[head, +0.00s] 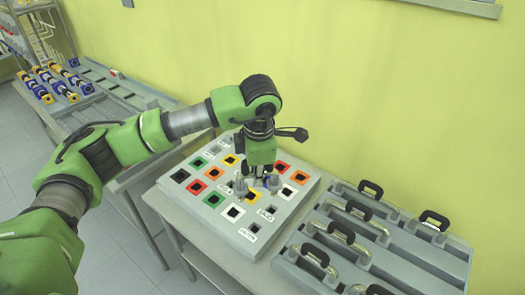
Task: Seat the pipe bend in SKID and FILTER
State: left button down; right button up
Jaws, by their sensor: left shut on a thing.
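My left gripper (258,184) points down over the grey socket board (216,227), right of its middle. It is shut on a small grey piece, apparently the pipe bend (241,188), whose grey ends show on either side of the fingers. The ends are low over the board, close to a yellow-framed socket. I cannot tell whether they touch or sit in the sockets. The board has square sockets with white, green, red, orange and yellow frames. My right gripper is not in view.
A grey rack (395,247) with several black-handled pieces stands right of the board. A bench (132,98) at the back left carries blue and yellow pipe parts (55,82). A yellow-green wall (400,95) closes off the back. Open floor lies at the lower left.

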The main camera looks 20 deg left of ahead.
pick_arm(q)
jog(key=shift+w+d+f+n+g+y+b, duration=0.15)
jog(key=shift+w+f+n+b, duration=0.55)
jog(key=shift+f+n, duration=1.15)
jog(key=shift+w+d+f+n+g+y+b, duration=0.1)
jog(key=shift+w+f+n+g+y+b, duration=0.55)
jog(key=shift+f, duration=2.15)
jog(key=shift+w+d+f+n+t+h+b, duration=0.1)
jog(key=shift+w+f+n+t+h+b, duration=0.15)
jog(key=shift+f+n+b, duration=1.35)
jog(key=shift+f+b, duration=1.25)
jog(key=shift+f, duration=1.45)
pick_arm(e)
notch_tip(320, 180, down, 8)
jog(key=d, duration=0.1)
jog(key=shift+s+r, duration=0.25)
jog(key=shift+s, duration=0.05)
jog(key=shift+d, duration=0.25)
pick_arm(q)
jog(key=shift+f+b, duration=0.3)
jog(key=shift+b, duration=0.1)
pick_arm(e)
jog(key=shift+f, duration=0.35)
